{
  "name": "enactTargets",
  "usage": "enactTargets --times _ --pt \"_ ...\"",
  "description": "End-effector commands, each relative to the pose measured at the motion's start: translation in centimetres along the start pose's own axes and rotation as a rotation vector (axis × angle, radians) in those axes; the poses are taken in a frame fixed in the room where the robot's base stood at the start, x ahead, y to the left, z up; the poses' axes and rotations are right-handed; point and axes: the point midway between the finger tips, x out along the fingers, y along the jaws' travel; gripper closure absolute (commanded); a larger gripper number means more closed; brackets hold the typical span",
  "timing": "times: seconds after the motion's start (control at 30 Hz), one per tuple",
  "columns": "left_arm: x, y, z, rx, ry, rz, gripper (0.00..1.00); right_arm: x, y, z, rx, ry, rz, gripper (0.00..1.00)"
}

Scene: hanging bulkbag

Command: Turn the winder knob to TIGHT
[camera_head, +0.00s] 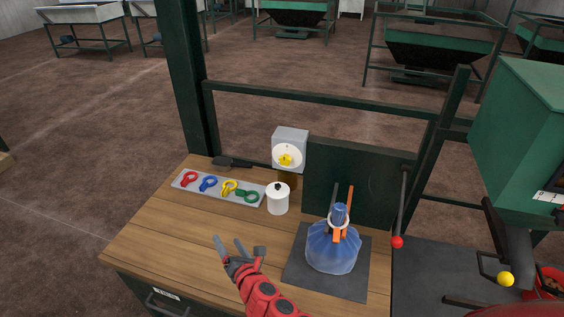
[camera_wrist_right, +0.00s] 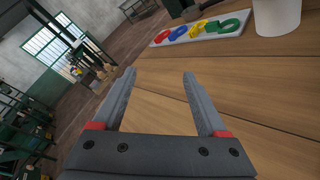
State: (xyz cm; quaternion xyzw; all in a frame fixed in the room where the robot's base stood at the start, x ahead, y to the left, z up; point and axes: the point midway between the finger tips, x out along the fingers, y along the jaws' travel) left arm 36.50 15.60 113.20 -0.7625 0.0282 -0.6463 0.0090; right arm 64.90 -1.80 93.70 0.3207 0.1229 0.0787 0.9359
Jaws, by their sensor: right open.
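The winder knob (camera_head: 286,160) is a yellow knob on a white round dial. The dial sits on the front of a grey box (camera_head: 291,137) at the back of the wooden bench. Markings on the dial are too small to read. My right gripper (camera_head: 229,241) is open and empty over the front part of the bench, in front of and left of the knob, well apart from it. The knob is not in the wrist view. My left gripper is not in view.
A grey tray (camera_head: 181,182) with coloured ring-shaped clips and a white canister (camera_head: 278,200) stand on the bench near the dial. A blue bag (camera_head: 333,252) with an orange clip stands on a dark mat (camera_head: 297,274) at right.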

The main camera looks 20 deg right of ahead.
Motion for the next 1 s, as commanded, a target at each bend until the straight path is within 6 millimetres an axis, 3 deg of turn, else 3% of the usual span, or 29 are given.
enactTargets --times 0.1,0.2,0.3,0.4,0.53,0.67,1.0 --pt "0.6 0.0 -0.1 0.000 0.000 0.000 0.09 0.0 0.3 4.6 -0.342 -0.117 -0.197 0.25" --pt "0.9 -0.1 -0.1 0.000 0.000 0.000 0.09 -1.4 0.6 9.0 -0.568 -0.210 -0.385 0.25" --pt "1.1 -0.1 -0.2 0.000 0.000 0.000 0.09 -3.6 1.2 12.6 -0.716 -0.275 -0.555 0.25" --pt "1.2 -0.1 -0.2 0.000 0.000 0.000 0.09 -5.8 1.9 15.0 -0.800 -0.312 -0.683 0.25" --pt "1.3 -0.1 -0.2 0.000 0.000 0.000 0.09 -7.5 2.2 16.6 -0.848 -0.330 -0.778 0.25" --pt "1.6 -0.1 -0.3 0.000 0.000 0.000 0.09 -7.6 1.9 17.6 -0.859 -0.332 -0.813 0.25" --pt "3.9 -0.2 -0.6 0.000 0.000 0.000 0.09 -3.0 -1.5 21.6 -0.857 -0.331 -0.815 0.25"
